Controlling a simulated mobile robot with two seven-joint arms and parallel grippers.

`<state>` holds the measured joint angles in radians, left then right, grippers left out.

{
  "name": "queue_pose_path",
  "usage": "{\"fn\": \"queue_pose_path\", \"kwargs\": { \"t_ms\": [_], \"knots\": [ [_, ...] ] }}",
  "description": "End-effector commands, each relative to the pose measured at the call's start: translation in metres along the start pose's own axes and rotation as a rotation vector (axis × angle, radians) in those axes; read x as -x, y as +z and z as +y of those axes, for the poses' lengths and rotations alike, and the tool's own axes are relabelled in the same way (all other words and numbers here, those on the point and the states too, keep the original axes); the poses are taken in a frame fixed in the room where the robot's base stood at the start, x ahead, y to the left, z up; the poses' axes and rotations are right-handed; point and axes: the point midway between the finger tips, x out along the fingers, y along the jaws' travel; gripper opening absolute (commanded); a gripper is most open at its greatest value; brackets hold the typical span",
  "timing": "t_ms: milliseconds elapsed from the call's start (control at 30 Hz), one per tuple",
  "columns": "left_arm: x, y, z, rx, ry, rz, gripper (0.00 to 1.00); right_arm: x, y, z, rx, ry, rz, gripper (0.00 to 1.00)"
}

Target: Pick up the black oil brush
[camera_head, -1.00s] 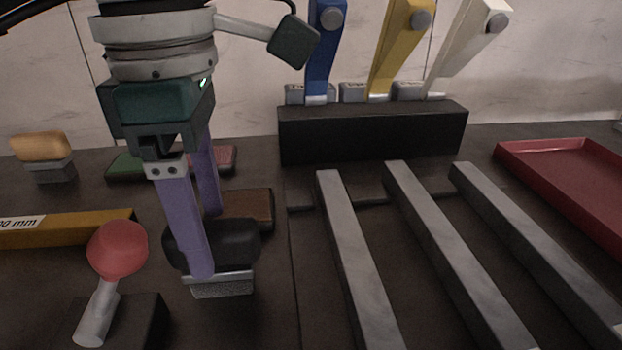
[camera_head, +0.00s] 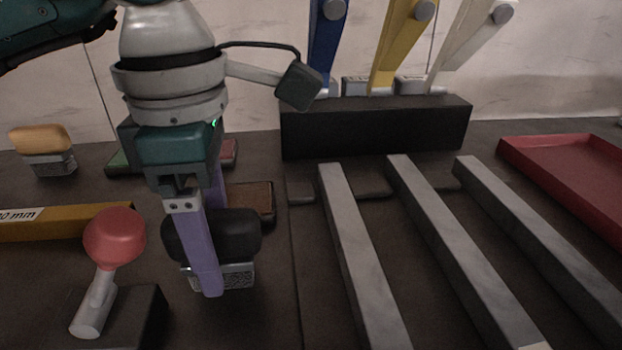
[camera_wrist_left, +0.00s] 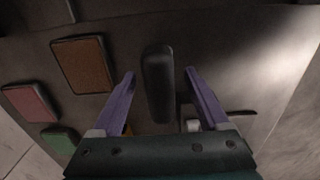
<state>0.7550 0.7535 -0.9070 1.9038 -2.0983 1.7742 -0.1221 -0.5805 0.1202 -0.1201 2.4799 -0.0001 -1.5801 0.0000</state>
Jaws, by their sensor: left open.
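The black oil brush (camera_head: 242,236) stands on the dark table, its rounded black handle on top of a grey speckled bristle block. My left gripper (camera_head: 213,258) points down over it, open, with one purple finger in front of the brush and the other behind it. In the left wrist view the black handle (camera_wrist_left: 158,85) lies between the two spread fingers (camera_wrist_left: 160,76), with a gap on each side. The far fingertip is partly hidden behind the brush in the head view. My right gripper is not in view.
A red-knobbed lever (camera_head: 115,238) stands close by at the left front. A tan-handled brush (camera_head: 42,140) stands at far left, near a yellow bar (camera_head: 60,222). A brown pad (camera_head: 252,196) lies behind. Grey rails (camera_head: 362,255), a black block (camera_head: 375,130) and a red tray (camera_head: 570,165) are right.

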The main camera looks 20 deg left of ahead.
Motion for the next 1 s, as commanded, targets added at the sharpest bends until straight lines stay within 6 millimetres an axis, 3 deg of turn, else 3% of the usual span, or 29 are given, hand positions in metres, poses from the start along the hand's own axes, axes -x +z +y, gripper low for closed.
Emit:
{"fn": "queue_pose_path", "kwargs": {
  "t_ms": [367,1000],
  "knots": [
    [-0.001,0.0,-0.0001,0.0,0.0,0.0,0.75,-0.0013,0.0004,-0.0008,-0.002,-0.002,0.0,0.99],
    [-0.0011,0.0,-0.0002,0.0,0.0,0.0,0.03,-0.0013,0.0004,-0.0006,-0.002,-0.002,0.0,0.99]
  ]
}}
